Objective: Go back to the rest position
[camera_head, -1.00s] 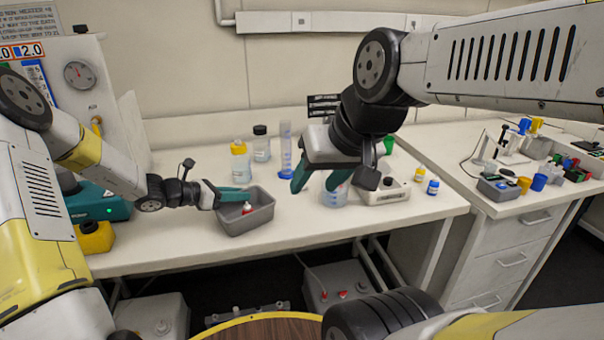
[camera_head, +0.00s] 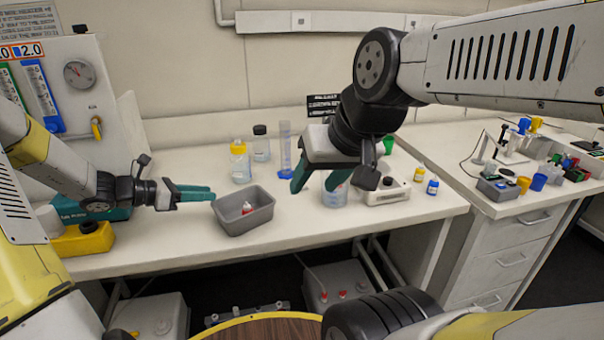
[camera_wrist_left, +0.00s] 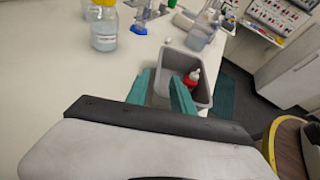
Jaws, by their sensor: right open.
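A yellow-capped bottle (camera_head: 240,163), a black-capped bottle (camera_head: 261,143) and a blue-based cylinder (camera_head: 285,150) stand behind the bin. A yellow container (camera_head: 85,240) and a gauge panel (camera_head: 85,85) are at the left.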

